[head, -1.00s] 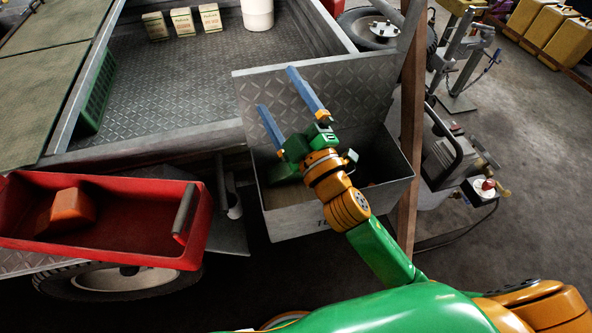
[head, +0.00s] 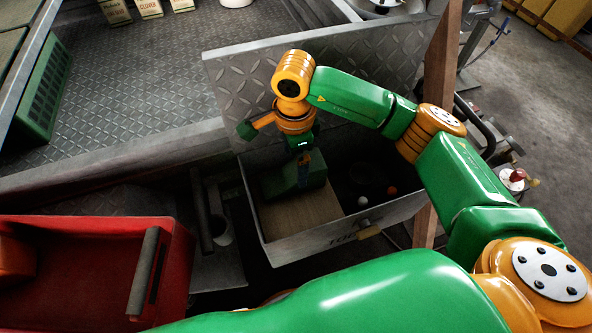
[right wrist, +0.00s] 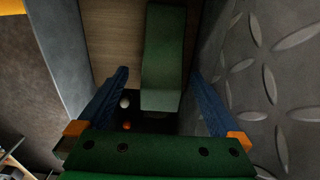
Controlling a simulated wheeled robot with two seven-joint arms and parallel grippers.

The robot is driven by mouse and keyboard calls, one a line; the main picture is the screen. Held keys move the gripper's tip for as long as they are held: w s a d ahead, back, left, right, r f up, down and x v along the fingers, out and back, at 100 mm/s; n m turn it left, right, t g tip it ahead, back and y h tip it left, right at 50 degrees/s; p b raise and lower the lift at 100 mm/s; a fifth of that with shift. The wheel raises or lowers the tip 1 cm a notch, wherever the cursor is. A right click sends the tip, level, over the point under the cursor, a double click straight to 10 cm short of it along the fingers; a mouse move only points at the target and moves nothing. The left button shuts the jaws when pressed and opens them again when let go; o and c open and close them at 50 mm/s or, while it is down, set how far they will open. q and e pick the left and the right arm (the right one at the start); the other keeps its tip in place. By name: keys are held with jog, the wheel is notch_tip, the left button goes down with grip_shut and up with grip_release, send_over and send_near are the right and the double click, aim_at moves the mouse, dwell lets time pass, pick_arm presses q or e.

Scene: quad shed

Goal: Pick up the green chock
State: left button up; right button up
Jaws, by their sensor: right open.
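The green chock (head: 279,181) is a dark green block in the grey metal toolbox (head: 345,229), by its raised lid. My right gripper (head: 303,182) points down into the box at the chock and partly hides it. In the right wrist view the chock (right wrist: 163,58) shows as a long green block between the two blue fingers of my right gripper (right wrist: 159,74). The fingers are apart, with a gap visible on each side of the chock. Whether the fingertips reach down beside it is unclear. My left gripper is not in view.
The box holds a wooden board (head: 300,214), a white ball (head: 362,201) and an orange ball (head: 392,190). Its diamond-plate lid (head: 235,92) stands open behind. A red tray (head: 175,262) is at left. A brown post (head: 440,75) stands at right.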

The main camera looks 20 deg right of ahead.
aim_at(292, 176)
jog(key=f, duration=0.4)
jog(key=shift+w+d+f, duration=0.25)
jog(key=shift+d+f, duration=0.05)
jog(key=shift+f, duration=0.05)
grip_shut()
